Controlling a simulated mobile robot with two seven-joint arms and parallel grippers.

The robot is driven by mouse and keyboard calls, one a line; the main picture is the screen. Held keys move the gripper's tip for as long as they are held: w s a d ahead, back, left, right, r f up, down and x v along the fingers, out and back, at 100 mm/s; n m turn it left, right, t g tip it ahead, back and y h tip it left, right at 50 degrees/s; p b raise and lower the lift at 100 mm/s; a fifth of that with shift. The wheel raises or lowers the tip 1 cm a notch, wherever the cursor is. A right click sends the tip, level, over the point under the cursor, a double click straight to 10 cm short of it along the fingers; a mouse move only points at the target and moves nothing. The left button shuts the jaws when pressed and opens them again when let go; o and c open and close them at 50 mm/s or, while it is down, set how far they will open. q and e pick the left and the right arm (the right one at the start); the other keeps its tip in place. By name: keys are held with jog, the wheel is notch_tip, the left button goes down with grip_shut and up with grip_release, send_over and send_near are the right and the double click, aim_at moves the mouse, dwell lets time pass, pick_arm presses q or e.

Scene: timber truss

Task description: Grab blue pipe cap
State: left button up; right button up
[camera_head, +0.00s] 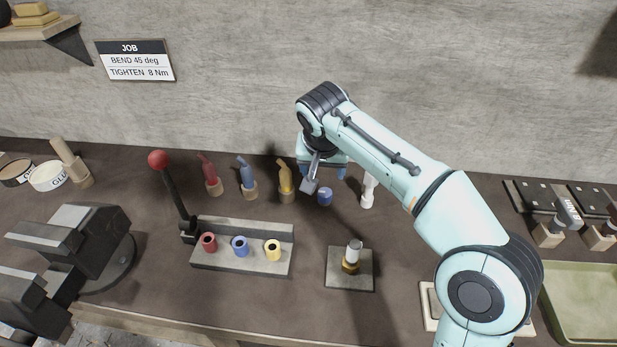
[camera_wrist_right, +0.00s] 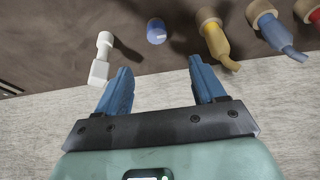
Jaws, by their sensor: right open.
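The blue pipe cap (camera_head: 324,197) stands on the dark bench top, right of the yellow-handled tool. It also shows in the right wrist view (camera_wrist_right: 156,31), beyond the fingertips and roughly between their lines. My right gripper (camera_head: 326,173) hangs over the bench just behind and above the cap in the head view. In the right wrist view its two blue fingers (camera_wrist_right: 161,75) are spread apart with nothing between them. The cap is apart from both fingers. My left gripper is not in view.
A white fitting (camera_head: 368,190) stands close right of the cap. Yellow (camera_head: 286,181), blue (camera_head: 247,178) and red (camera_head: 210,176) handled tools stand to the left. A grey block with coloured pipe ends (camera_head: 243,262) and a plate with a brass fitting (camera_head: 350,281) lie in front.

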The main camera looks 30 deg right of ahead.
jog(key=b, duration=0.1)
send_over(325, 192)
jog(key=s+a, duration=0.2)
notch_tip(325, 192, down, 7)
jog(key=shift+f, duration=0.1)
jog(key=b+x, duration=0.1)
jog(key=x, duration=0.4)
jog(key=shift+d+f, duration=0.2)
jog(key=shift+f, duration=0.05)
jog(key=c, duration=1.1)
